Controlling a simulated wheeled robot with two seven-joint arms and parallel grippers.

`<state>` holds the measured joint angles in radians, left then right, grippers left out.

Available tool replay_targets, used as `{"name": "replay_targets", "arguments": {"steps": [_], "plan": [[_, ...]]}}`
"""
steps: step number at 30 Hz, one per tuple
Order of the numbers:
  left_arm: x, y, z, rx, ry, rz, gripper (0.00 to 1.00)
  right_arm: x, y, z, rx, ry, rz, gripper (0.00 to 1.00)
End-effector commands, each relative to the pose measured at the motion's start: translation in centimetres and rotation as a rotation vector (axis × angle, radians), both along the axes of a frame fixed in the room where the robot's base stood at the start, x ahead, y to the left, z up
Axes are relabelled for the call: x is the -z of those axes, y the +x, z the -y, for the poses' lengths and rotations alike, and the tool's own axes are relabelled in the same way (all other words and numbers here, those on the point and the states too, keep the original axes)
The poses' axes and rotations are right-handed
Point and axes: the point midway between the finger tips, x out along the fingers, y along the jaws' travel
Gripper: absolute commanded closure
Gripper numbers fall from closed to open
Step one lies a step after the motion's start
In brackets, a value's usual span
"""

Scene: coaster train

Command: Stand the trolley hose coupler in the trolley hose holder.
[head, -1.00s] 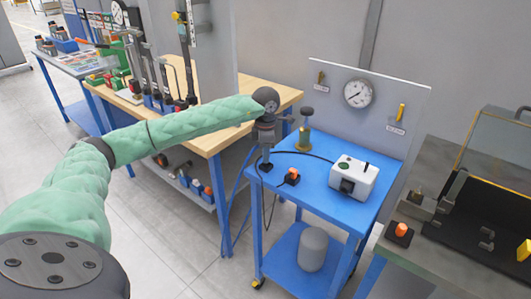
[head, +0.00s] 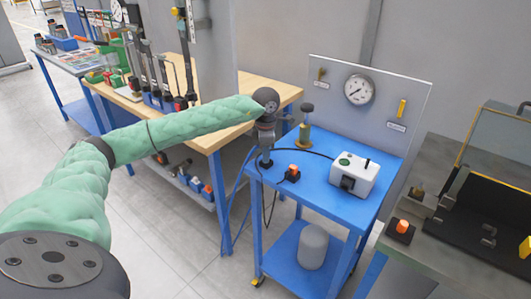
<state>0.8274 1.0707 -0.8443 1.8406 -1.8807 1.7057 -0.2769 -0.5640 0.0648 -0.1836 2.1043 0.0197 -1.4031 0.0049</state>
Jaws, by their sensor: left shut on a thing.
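My left gripper (head: 266,151) points down over the near left corner of the blue trolley top. It is shut on a small dark piece, apparently the trolley hose coupler (head: 266,163), of which little shows. A thin black hose (head: 305,152) runs from there over the trolley top to a white box (head: 353,176) with a green button. The trolley hose holder cannot be made out clearly; the gripper and coupler cover that corner. I cannot tell whether the coupler is seated or just above. My right gripper is not in view.
A black block with an orange top (head: 292,174) sits just right of the gripper. A brass post with a dark knob (head: 304,134) stands behind it. A back panel carries a gauge (head: 359,91). A wooden bench (head: 225,128) is at the left, a grey table (head: 405,245) at the right.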

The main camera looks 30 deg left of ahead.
Motion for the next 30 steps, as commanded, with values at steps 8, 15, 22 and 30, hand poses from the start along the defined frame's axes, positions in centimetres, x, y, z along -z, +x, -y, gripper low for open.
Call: {"name": "replay_targets", "arguments": {"steps": [8, 15, 22, 30], "plan": [[0.45, 0.0, 0.01, 0.0, 0.0, 0.0, 1.0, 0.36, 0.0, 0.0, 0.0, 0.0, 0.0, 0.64], [0.8, 0.01, 0.0, 0.0, 0.0, 0.0, 1.0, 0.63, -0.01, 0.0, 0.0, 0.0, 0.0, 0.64], [0.89, 0.0, 0.01, 0.0, 0.0, 0.0, 1.0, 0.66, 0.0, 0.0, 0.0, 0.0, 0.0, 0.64], [0.61, -0.02, 0.01, 0.0, 0.0, -0.001, 1.0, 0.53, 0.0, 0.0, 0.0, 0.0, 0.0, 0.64]]}}
